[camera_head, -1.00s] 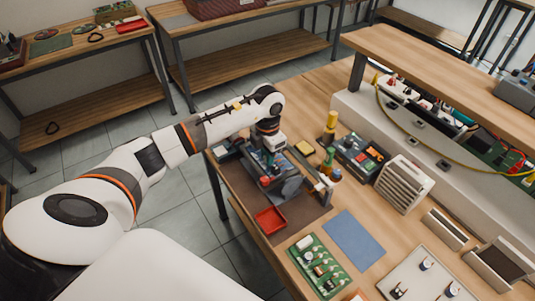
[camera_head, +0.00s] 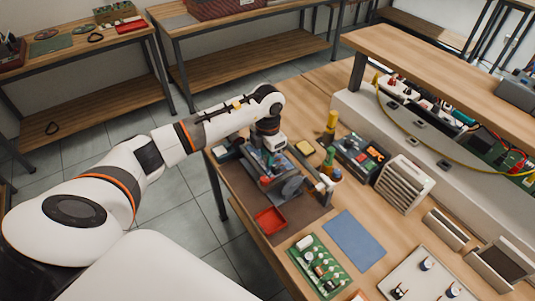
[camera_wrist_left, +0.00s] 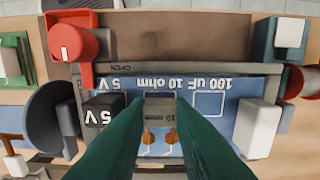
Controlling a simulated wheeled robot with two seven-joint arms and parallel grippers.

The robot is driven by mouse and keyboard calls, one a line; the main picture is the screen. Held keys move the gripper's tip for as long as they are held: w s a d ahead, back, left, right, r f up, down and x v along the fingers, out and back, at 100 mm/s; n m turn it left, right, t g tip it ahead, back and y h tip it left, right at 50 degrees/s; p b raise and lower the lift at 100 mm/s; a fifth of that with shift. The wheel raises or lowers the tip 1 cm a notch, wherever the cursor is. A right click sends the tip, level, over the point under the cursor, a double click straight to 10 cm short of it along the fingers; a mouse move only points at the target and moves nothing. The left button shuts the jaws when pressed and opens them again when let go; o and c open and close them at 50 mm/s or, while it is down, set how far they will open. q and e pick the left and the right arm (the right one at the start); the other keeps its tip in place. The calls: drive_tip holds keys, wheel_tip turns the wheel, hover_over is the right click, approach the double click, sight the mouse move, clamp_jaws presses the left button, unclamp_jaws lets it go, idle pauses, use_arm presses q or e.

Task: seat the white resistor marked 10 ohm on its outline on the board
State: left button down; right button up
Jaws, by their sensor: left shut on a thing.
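The blue board (camera_wrist_left: 231,84) fills the middle of the left wrist view. Its labels read upside down: 100 uF, 10 ohm and 5V. An empty outline (camera_wrist_left: 208,104) lies under the 100 uF label. My left gripper (camera_wrist_left: 158,120) has green fingers shut on a small shaded block with faint marking, which I take as the resistor (camera_wrist_left: 159,101). It is in front of the 10 ohm label and hides the outline there; I cannot tell whether it touches the board. In the head view my left gripper (camera_head: 271,161) is over the workstation; the resistor is too small to make out. My right gripper is out of view.
A red lever part (camera_wrist_left: 74,44), a dark block (camera_wrist_left: 104,110) and a white block (camera_wrist_left: 260,128) stand around the held piece. In the head view a red tray (camera_head: 270,220), a green circuit board (camera_head: 305,254) and a blue mat (camera_head: 353,240) lie nearer.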

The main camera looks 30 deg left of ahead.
use_arm(q)
drive_tip(key=shift+f, duration=0.2)
idle(0.4)
drive_tip(key=c, duration=1.2)
unclamp_jaws()
drive_tip(key=o, duration=0.4)
drive_tip(key=shift+f, duration=0.1)
drive_tip(key=shift+r+p, duration=0.4)
drive_tip(key=shift+r, duration=0.5)
drive_tip(key=shift+s+d+r+p, duration=0.15)
drive_tip(key=shift+r+p, duration=0.6)
drive_tip(key=shift+r, duration=0.75)
drive_tip(key=shift+r+p, duration=0.5)
drive_tip(key=shift+r, duration=0.25)
